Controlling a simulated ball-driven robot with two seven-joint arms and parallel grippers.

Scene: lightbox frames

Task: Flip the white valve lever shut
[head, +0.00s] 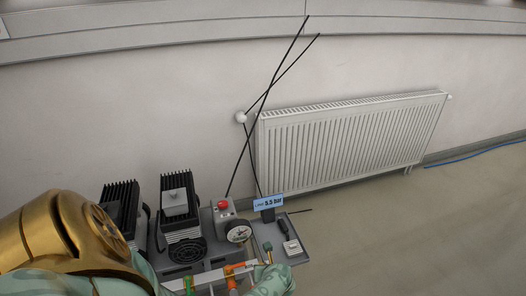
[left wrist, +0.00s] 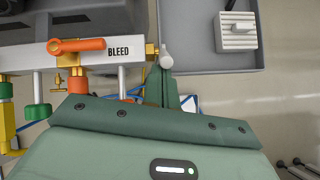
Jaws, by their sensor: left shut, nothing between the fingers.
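A white rounded lever end (left wrist: 167,58) shows in the left wrist view, beside a brass fitting (left wrist: 151,52) at the right end of a white pipe block marked BLEED (left wrist: 119,52). My left gripper (left wrist: 163,82) is shut and empty, its narrow green fingers just below the white lever end. I cannot tell whether they touch it. The rest of the lever is hidden or too small to tell. In the head view, my green left hand (head: 272,281) is at the bottom edge, by the pipework; its fingertips are unclear there. My right gripper is in neither view.
An orange lever (left wrist: 78,46) lies across the pipe block, left of the BLEED label. A grey tray (left wrist: 198,60) holds a small pale block (left wrist: 237,31). A gauge (head: 239,233), red button (head: 223,204) and 5.5 bar display (head: 268,203) stand behind the pipework.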

